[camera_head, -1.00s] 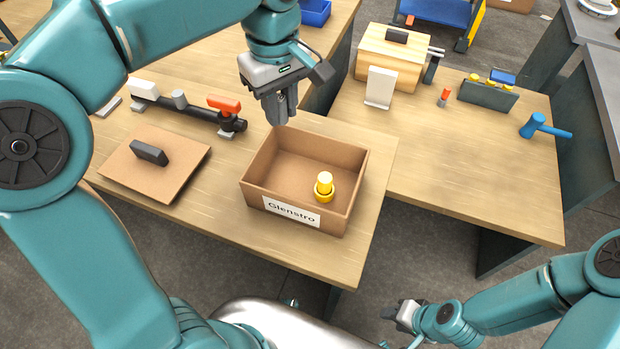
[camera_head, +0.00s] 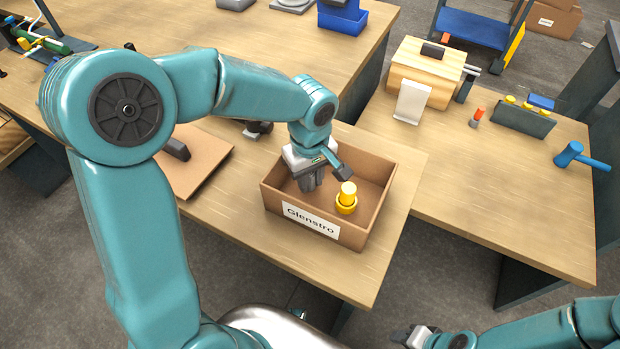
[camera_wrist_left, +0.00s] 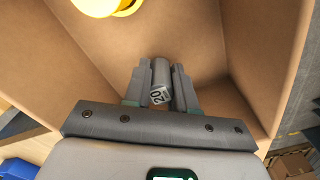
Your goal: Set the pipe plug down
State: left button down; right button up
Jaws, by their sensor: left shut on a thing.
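The pipe plug (camera_wrist_left: 160,80), a small grey piece marked "20", is between the fingers of my left gripper (camera_wrist_left: 158,88) in the left wrist view. My left gripper (camera_head: 311,184) is shut on it and points down inside the left part of the open cardboard box (camera_head: 276,198), labelled "Glenstro". The plug is hard to make out in the head view, and I cannot tell whether it touches the box floor. My right gripper (camera_head: 412,335) is low at the bottom edge, away from the table; its jaws are too small to read.
A yellow capped piece (camera_head: 346,197) stands in the box, right of my left gripper. A brown board with a dark handle (camera_head: 176,149) lies left of the box. On the right table are a wooden box (camera_head: 425,74), a white stand (camera_head: 411,102) and a blue hammer (camera_head: 572,153).

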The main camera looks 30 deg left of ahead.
pick_arm(q)
jog(key=shift+f, duration=0.4)
jog(key=shift+s+r, duration=0.1)
jog(key=shift+f, duration=0.2)
jog(key=c, duration=0.9)
grip_release()
jog(key=shift+r, duration=0.1)
jog(key=shift+r, duration=0.3)
notch_tip(320, 180, up, 12)
jog(key=shift+f+p, duration=0.2)
jog(key=shift+p, duration=0.45)
